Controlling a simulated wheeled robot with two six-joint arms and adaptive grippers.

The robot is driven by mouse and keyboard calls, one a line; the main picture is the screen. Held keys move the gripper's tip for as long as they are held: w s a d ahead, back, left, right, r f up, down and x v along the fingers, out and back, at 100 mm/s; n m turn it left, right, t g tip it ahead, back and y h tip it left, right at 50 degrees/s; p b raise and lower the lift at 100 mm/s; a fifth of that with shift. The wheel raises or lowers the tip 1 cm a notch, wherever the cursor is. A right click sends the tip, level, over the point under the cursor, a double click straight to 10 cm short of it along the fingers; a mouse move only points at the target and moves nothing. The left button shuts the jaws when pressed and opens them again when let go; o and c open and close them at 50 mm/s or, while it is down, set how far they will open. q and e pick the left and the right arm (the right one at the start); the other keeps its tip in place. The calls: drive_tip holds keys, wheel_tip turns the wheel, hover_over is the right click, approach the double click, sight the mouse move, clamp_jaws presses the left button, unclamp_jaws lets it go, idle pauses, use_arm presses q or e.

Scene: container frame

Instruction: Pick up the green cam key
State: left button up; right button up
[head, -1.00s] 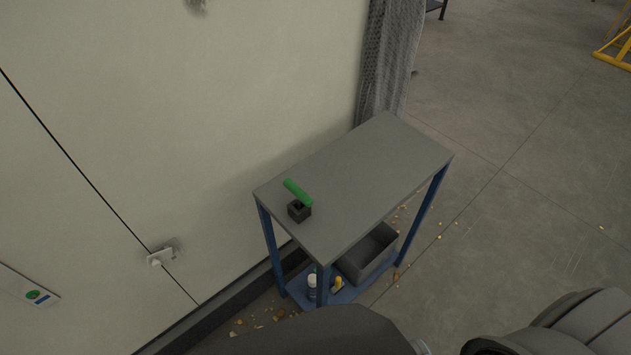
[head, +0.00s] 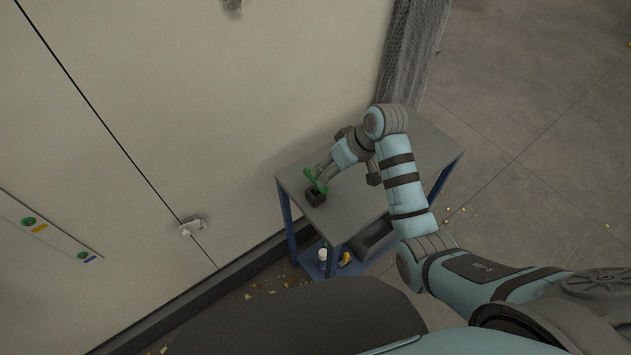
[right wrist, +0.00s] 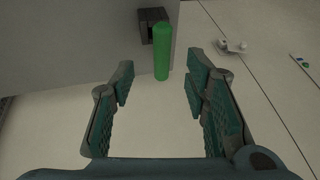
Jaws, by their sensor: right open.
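The green cam key (head: 310,175) is a bright green bar that stands over a small black block (head: 315,197) on the cart top. My right gripper (head: 322,180) is at the key, and its fingers cover part of it in the head view. In the right wrist view the green key (right wrist: 161,52) points toward me, with its near end between the tips of my open right gripper (right wrist: 160,80). There is a gap on both sides, and neither finger touches it. The black block (right wrist: 151,24) is behind the key. My left gripper is in neither view.
The grey cart top (head: 425,150) with blue legs stands beside the pale wall (head: 200,110). A dark bin (head: 376,240), a white bottle (head: 322,254) and a yellow item (head: 345,258) are on its lower shelf. A white wall latch (head: 192,227) is left of the cart.

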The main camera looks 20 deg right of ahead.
sight(316, 189)
drive_tip(key=b+x, duration=0.1)
drive_tip(key=x, duration=0.7)
drive_tip(key=shift+w+a, duration=0.2)
drive_tip(key=shift+a, duration=0.1)
clamp_jaws()
